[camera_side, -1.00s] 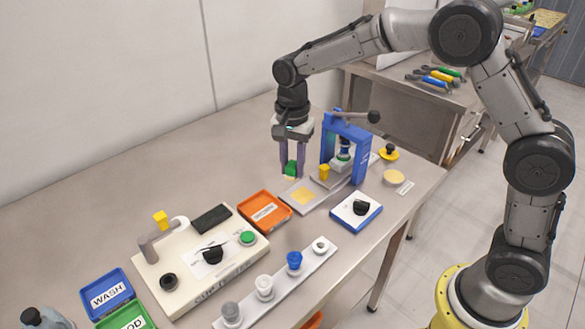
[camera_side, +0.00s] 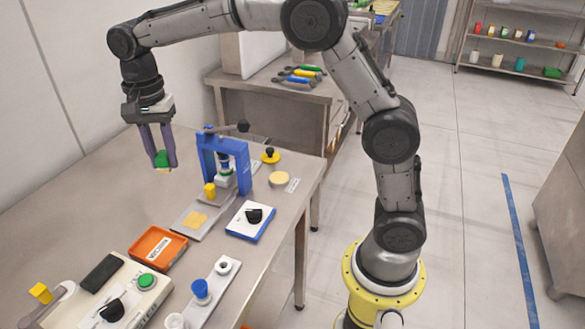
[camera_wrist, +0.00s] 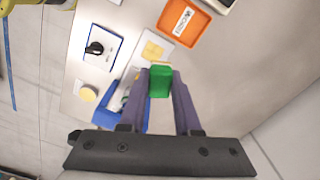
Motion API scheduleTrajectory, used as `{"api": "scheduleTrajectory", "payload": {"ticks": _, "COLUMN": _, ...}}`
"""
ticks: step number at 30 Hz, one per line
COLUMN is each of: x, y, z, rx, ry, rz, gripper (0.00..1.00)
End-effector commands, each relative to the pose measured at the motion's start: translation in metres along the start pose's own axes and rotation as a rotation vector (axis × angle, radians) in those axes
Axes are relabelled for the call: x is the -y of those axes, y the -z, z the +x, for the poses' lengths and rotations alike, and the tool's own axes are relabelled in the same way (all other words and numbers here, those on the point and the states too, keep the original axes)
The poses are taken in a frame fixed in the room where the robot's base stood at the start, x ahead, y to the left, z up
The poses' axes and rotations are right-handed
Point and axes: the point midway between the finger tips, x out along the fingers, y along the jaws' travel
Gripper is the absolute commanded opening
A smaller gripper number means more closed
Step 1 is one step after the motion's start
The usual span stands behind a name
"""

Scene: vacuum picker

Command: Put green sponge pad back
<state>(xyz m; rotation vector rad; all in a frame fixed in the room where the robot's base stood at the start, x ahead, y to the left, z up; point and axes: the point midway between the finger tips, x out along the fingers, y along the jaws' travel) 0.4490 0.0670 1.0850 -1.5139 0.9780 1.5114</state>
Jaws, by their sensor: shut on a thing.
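The green sponge pad (camera_side: 162,159) is a small green block with a pale yellow underside. My gripper (camera_side: 162,161) is shut on it and holds it above the table, left of the blue press. In the wrist view the green sponge pad (camera_wrist: 160,82) sits between the fingertips of my gripper (camera_wrist: 160,86). The table directly under the held pad is hard to make out.
The blue press (camera_side: 242,165) has a dark lever on top and a yellow block (camera_side: 210,190) beside it. An orange tray (camera_side: 142,264), a blue-edged white pad (camera_side: 237,222), and a cream disc (camera_side: 279,179) stand nearby. The table's back left is bare.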

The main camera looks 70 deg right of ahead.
Motion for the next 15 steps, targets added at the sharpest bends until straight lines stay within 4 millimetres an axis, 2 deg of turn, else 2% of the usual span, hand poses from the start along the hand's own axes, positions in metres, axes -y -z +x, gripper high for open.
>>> {"api": "scheduleTrajectory", "payload": {"ticks": 3, "x": 0.001, "y": 0.000, "z": -0.028, "rx": -0.001, "ry": 0.003, "rz": 0.000, "gripper": 0.00}}
{"api": "scheduleTrajectory", "payload": {"ticks": 7, "x": 0.001, "y": 0.000, "z": -0.053, "rx": -0.001, "ry": 0.002, "rz": 0.000, "gripper": 0.00}}
{"api": "scheduleTrajectory", "payload": {"ticks": 15, "x": -0.041, "y": 0.044, "z": -0.058, "rx": 0.000, "ry": -0.001, "rz": 0.063, "gripper": 0.00}}
